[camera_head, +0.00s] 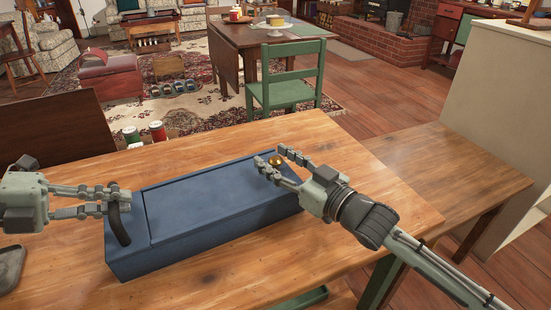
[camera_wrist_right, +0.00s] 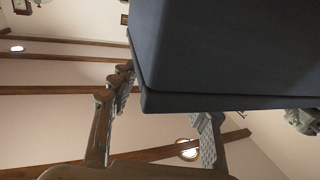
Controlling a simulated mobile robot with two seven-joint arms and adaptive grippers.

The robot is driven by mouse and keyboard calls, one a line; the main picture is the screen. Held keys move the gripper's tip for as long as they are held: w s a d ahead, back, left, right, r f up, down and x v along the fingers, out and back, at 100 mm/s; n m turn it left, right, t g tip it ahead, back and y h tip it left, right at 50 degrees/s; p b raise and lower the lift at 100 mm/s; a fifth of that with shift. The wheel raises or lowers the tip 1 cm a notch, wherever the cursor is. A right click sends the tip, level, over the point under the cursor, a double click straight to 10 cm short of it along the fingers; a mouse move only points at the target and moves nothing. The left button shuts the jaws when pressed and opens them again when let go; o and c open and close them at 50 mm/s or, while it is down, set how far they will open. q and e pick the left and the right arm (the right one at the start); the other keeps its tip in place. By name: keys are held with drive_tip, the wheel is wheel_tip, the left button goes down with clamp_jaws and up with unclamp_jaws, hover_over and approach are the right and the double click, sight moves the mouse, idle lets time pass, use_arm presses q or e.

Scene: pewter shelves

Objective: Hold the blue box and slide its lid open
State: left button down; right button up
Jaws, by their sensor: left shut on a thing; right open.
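The blue box (camera_head: 180,240) lies on the wooden table, with its long side running left to right. Its flat blue lid (camera_head: 205,198) covers the top from a seam near the left end. A brass knob (camera_head: 277,161) stands at the lid's right end. A dark curved handle (camera_head: 117,226) is on the box's left end. My left gripper (camera_head: 121,198) is shut on this handle. My right gripper (camera_head: 269,156) is open, with its fingers on either side of the knob; contact cannot be told. In the right wrist view, the box (camera_wrist_right: 230,50) fills the upper right between spread fingers.
The wooden table (camera_head: 375,205) is clear to the right and in front of the box. A dark tray-like object (camera_head: 10,268) sits at the left edge. A green chair (camera_head: 285,88) stands beyond the table. Small red and green cans (camera_head: 157,131) show behind the table's far edge.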

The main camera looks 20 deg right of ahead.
drive_tip(key=shift+w, duration=0.2)
clamp_jaws()
idle(0.3)
